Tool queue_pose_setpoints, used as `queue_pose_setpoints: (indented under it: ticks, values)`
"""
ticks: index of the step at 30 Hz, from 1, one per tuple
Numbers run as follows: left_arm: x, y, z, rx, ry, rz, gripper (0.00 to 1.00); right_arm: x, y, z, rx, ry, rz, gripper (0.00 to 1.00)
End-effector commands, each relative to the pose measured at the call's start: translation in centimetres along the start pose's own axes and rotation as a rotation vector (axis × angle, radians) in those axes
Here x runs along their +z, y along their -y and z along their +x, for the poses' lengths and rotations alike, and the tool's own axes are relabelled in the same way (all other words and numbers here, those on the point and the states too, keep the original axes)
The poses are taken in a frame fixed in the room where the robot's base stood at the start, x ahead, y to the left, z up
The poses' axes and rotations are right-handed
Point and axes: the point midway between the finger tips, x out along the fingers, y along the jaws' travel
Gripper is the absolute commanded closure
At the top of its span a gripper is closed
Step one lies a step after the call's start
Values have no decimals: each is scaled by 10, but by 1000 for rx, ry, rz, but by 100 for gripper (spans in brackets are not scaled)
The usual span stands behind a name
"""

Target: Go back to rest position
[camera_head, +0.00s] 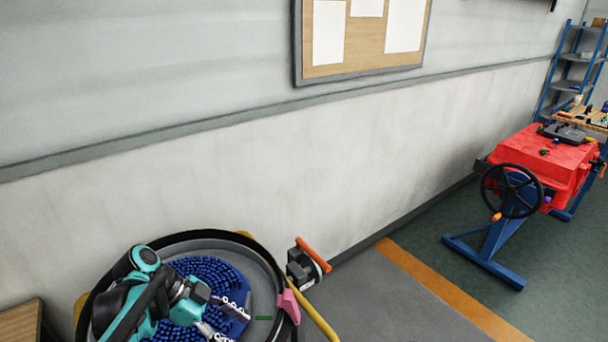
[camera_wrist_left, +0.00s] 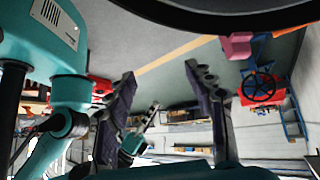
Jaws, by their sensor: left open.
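My left gripper (camera_head: 236,325) is over a round black-rimmed tank (camera_head: 263,262) with blue bristles inside, at the bottom left of the head view. Its two fingers are apart with nothing between them. In the left wrist view the fingers of my left gripper (camera_wrist_left: 161,74) also stand wide apart and empty. A small teal and dark part (camera_wrist_left: 134,142) shows beyond the fingers in that view; it looks like my right arm's end, too small to tell its jaws.
A pink piece (camera_head: 289,305) and a yellow hose (camera_head: 314,312) are at the tank's right rim. An orange-handled grey device (camera_head: 303,268) stands between tank and wall. A red machine (camera_head: 541,165) with a black handwheel (camera_head: 511,191) is at right. Floor between is clear.

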Motion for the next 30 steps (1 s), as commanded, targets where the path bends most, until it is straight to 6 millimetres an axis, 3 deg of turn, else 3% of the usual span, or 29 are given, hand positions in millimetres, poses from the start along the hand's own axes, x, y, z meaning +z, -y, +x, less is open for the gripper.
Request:
queue_pose_setpoints:
  ticks: [11,18,24,30]
  values:
    - [5,-20,11,-160,165,-359,47,0,0,0,0,0,0,74]
    - [21,-40,13,-453,257,-729,47,0,0,0,0,0,0,74]
    - [38,-53,5,-805,172,-1026,47,0,0,0,0,0,0,74]
    - [42,-54,-3,-967,48,-1139,47,0,0,0,0,0,0,74]
